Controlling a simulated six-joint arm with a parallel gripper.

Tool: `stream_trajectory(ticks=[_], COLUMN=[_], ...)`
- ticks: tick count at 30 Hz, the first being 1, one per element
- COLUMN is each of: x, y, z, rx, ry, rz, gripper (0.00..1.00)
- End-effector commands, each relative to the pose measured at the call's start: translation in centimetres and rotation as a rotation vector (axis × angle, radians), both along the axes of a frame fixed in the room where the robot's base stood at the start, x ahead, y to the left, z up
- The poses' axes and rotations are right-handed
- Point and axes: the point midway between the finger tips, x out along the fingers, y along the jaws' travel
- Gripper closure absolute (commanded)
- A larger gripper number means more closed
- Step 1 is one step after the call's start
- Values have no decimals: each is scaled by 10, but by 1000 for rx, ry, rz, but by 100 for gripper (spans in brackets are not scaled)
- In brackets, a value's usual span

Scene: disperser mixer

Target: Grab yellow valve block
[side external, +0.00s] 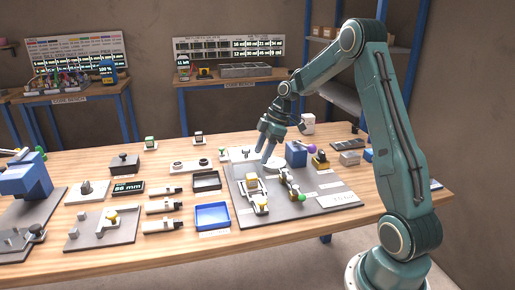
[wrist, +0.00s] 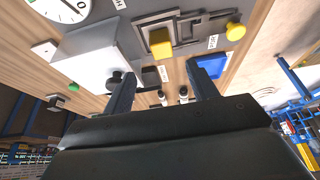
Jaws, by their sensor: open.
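In the side view a small yellow block (side external: 252,180) sits in a fixture on the grey mat (side external: 323,203). In the wrist view a yellow block (wrist: 160,42) shows in a dark fixture (wrist: 185,32), ahead of the fingers and apart from them; it appears to be the same one. My gripper (side external: 266,152) points downward above the back of the mat. In the wrist view its two fingers (wrist: 161,88) are spread wide, with nothing held between them. The palm hides the bottom of that view.
A yellow knob (wrist: 235,31) stands beside the fixture. A blue block (side external: 296,153) stands right of my gripper. A blue tray (side external: 212,216) and dark tray (side external: 206,181) lie left of the mat.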

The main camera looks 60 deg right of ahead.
Motion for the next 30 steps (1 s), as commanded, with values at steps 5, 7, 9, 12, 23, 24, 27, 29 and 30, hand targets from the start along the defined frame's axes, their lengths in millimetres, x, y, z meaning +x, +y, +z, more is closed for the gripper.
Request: stream_trajectory(ticks=[5, 7, 9, 12, 23, 24, 27, 29, 30], x=[7, 9, 11, 12, 14, 15, 17, 19, 20], y=[8, 10, 12, 13, 16, 17, 21, 24, 26], z=[-26, -33, -38, -42, -50, -53, -64, -70, -74], rx=[3, 1, 1, 0, 1, 1, 1, 1, 1], ry=[3, 3, 2, 1, 1, 1, 3, 3, 3], rz=[2, 1, 1, 0, 0, 0, 1, 1, 1], gripper=[42, 42, 42, 42, 42, 42, 42, 42, 42])
